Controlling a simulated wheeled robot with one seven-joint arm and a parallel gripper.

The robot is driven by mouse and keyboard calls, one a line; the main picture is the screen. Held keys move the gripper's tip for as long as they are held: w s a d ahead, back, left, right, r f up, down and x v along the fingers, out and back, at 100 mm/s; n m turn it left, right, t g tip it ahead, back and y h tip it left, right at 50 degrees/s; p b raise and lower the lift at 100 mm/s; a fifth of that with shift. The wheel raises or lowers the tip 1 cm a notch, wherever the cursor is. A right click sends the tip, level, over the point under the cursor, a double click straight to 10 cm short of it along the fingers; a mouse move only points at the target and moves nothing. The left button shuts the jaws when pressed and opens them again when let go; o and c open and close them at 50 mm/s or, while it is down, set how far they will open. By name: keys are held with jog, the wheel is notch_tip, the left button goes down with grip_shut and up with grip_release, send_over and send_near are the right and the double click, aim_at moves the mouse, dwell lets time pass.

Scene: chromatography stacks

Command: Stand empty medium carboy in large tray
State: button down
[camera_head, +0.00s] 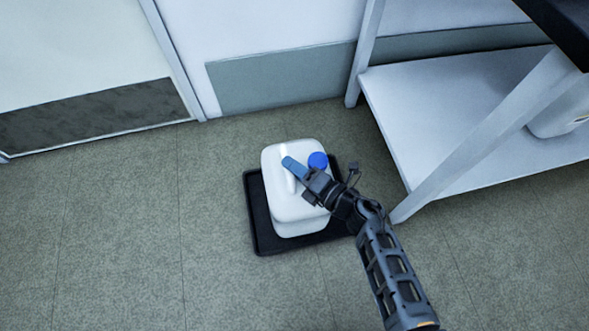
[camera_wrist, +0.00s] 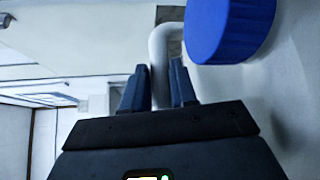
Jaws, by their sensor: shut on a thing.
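A white carboy (camera_head: 297,212) with a blue cap (camera_head: 317,160) is upright over the black tray (camera_head: 257,226) on the floor. From above I cannot tell whether its base touches the tray floor. My gripper (camera_head: 292,166) reaches in from the lower right and is shut on the carboy's handle. In the wrist view, my gripper's fingers (camera_wrist: 157,88) sit on either side of the white handle (camera_wrist: 159,55), with the blue cap (camera_wrist: 231,28) close by on the right. The carboy hides much of the tray.
A white shelf unit (camera_head: 430,115) stands to the right, its leg (camera_head: 440,180) close to my arm. Another white container (camera_head: 560,118) is on its lower shelf. A wall and door are behind. The floor (camera_head: 120,230) on the left is clear.

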jog(key=c, duration=0.9)
grip_release()
jog(key=p+v, duration=0.4)
jog(key=v, duration=0.8)
jog(key=s+d+r+m+t+h, duration=0.1)
jog(key=s+d+r+m+h, duration=0.3)
jog(key=s+r+m, duration=0.5)
jog(key=s+d+r+m+t+h, duration=0.2)
jog(key=s+d+r+m+h, duration=0.2)
jog(key=s+r+m, duration=0.6)
jog(key=s+d+r+m+t+h, duration=0.1)
jog(key=s+d+r+m+h, duration=0.4)
jog(key=s+r+m, duration=0.4)
jog(key=shift+s+d+r+m+t, duration=0.1)
jog(key=shift+d+r+m+t, duration=0.15)
jog(key=shift+m, duration=0.5)
jog(key=shift+s+d+r+m+t, duration=0.2)
jog(key=shift+d+m, duration=0.15)
jog(key=shift+m, duration=0.4)
